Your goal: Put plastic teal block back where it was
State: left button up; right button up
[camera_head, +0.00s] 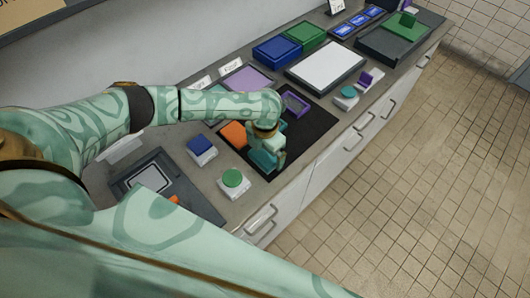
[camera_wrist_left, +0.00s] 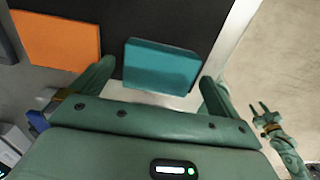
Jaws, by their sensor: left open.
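The teal block (camera_wrist_left: 162,66) lies on the black mat (camera_wrist_left: 185,22), close to the mat's pale edge. In the head view the teal block (camera_head: 261,161) shows partly behind my left gripper (camera_head: 267,158). My left gripper (camera_wrist_left: 157,76) is open, with one finger to each side of the block in the wrist view. Gaps show beside the block, and it is not gripped. My right gripper (camera_wrist_left: 262,106) shows small at the right of the wrist view, its fingers apart and empty over the floor.
An orange block (camera_wrist_left: 58,38) lies left of the teal block. A purple frame (camera_head: 296,103) lies farther along the mat. Blue (camera_head: 201,145) and green (camera_head: 232,178) buttons stand left of the mat. A grey tray (camera_head: 205,208) is nearer me. The counter's front edge is close.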

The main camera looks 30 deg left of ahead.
aim_at(264, 155)
pick_arm(q)
notch_tip(264, 155, up, 10)
jog(key=p, duration=0.2)
jog(key=shift+a, duration=0.1)
